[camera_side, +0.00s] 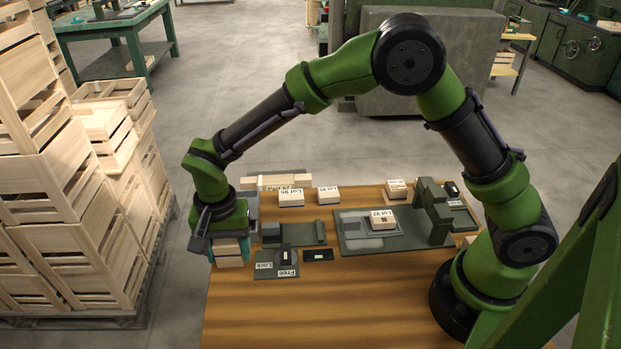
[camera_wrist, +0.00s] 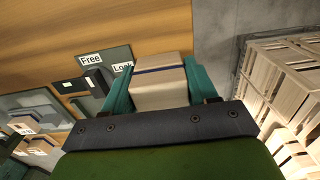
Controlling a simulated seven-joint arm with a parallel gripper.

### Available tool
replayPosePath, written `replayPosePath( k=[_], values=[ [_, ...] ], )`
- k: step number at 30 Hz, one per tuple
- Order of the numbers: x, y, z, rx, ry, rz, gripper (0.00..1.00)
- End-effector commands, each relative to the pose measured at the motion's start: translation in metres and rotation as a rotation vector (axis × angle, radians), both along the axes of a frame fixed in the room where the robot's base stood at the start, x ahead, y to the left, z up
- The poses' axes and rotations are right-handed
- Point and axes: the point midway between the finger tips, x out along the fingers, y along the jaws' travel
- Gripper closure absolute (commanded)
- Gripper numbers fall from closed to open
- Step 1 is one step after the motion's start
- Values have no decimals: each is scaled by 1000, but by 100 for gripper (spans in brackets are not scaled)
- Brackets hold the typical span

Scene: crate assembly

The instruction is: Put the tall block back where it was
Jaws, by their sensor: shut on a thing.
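My gripper (camera_side: 229,250) is at the left end of the wooden table in the side view. It is shut on a pale wooden block (camera_side: 229,245), which looks like stacked layers. In the wrist view the block (camera_wrist: 160,87) sits between the two teal fingers of my gripper (camera_wrist: 160,85) and has a dark stripe near its far end. From these views I cannot tell whether the block touches the table or hangs just above it. Other pale blocks labelled "Lot" stand on the table, one (camera_side: 291,198) near the back and a smaller one (camera_side: 328,195) beside it.
A dark plate with "Lock" and "Free" labels (camera_side: 276,264) lies just right of my gripper. A grey fixture (camera_side: 434,212) stands on a plate holding a labelled block (camera_side: 382,219). Wooden crates (camera_side: 75,200) are stacked left of the table (camera_side: 330,310), whose front is clear.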

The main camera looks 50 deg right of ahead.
Motion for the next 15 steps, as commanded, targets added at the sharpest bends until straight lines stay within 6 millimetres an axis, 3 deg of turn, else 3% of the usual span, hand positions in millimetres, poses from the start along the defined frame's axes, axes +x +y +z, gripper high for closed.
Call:
replayPosePath(
  k=[5, 12, 15],
  values=[
    [5, 2, -6, -1, 1, 1, 71],
    [4, 3, -35, 1, 1, 1, 71],
    [4, 3, -35, 1, -1, 1, 71]
  ],
)
